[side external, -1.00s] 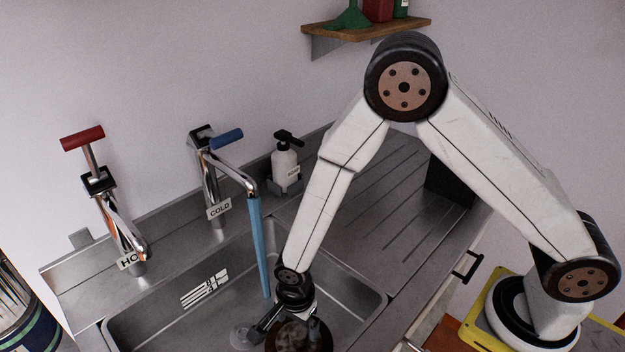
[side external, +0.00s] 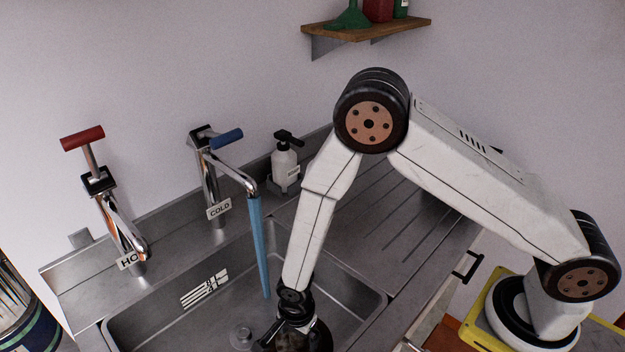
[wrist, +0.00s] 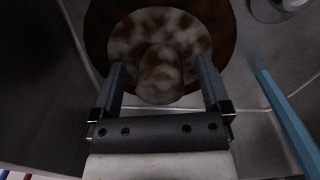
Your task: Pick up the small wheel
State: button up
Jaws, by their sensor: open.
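A brown, mottled round thing with stepped discs and a central hub (wrist: 158,75) lies below my gripper in the sink; it looks like the small wheel, though I cannot be sure. In the side view, its dark brown part (side external: 290,341) shows at the bottom edge, mostly hidden by my gripper. My gripper (wrist: 160,68) is open in the wrist view, with one finger on each side of the hub. In the side view my gripper (side external: 281,335) points down into the sink. I cannot tell whether the fingers touch the thing.
The steel sink (side external: 345,285) has walls around my gripper. A blue water stream (side external: 258,245) falls from the cold tap (side external: 208,180), left of my arm. The drain (side external: 241,336) is close by. A hot tap (side external: 105,205), soap bottle (side external: 286,165) and shelf (side external: 365,31) stand further off.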

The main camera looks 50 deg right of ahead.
dwell(0.3)
grip_shut()
jog(key=shift+r, duration=0.15)
dwell(0.3)
jog(key=shift+r, duration=4.85)
jog(key=shift+d+r, duration=0.1)
jog(key=shift+w+d+r+m, duration=0.15)
jog(key=shift+d+r+m, duration=0.15)
jog(key=shift+r, duration=0.2)
jog(key=s+d+r+m, duration=0.2)
jog(key=d+r+m, duration=0.6)
jog(key=r, duration=0.5)
jog(key=shift+d+m, duration=0.3)
jog(key=shift+d, duration=0.75)
